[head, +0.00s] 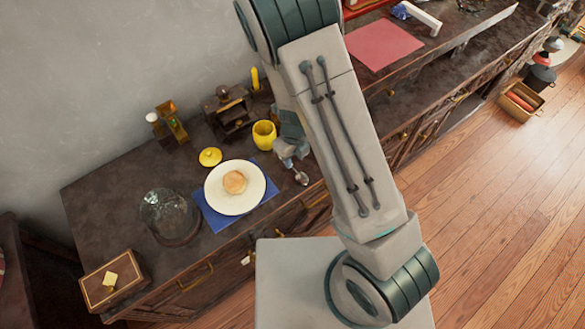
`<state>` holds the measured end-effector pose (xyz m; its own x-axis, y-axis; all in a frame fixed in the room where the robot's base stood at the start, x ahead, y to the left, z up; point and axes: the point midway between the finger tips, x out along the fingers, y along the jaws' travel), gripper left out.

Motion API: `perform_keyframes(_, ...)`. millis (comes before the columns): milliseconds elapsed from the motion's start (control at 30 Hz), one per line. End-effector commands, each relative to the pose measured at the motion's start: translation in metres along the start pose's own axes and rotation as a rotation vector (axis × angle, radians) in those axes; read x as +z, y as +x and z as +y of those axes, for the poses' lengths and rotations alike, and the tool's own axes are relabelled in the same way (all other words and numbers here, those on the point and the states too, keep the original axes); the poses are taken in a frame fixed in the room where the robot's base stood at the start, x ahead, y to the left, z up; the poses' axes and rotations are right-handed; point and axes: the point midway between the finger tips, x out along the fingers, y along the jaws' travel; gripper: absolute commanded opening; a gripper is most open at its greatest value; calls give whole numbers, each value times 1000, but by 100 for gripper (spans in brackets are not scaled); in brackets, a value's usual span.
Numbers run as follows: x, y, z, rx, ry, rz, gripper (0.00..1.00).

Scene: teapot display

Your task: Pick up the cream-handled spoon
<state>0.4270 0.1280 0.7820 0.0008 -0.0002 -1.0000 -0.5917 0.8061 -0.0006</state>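A spoon (300,177) lies near the front edge of the dark counter, just right of the plate. Its shiny metal bowl points toward the front edge, and its handle runs up under my gripper, mostly hidden, so I cannot see the handle's colour clearly. My gripper (287,157) is at the handle end of the spoon, pointing down. The fingers are small and partly hidden by my arm. I cannot tell whether they are open or closed, or whether they touch the handle.
A white plate (217,200) with a bun (235,182) sits on a blue napkin (216,221) left of the spoon. A yellow cup (264,135) stands close behind my gripper. A yellow lid (210,157), a glass dome (167,212) and a wooden box (114,282) stand farther left.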

Motion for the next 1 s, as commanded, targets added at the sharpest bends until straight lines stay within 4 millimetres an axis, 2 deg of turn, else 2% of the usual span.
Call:
perform_keyframes(300, -1, 42, 0, 2, 1, 3, 31)
perform_keyframes(633, -1, 49, 1, 0, -1, 0, 31)
perform_keyframes(667, -1, 49, 1, 0, -1, 0, 25)
perform_keyframes(700, -1, 49, 1, 1, -1, 0, 14)
perform_keyframes(767, -1, 49, 1, 1, -1, 0, 0)
perform_keyframes(1000, -1, 49, 1, 1, -1, 0, 0)
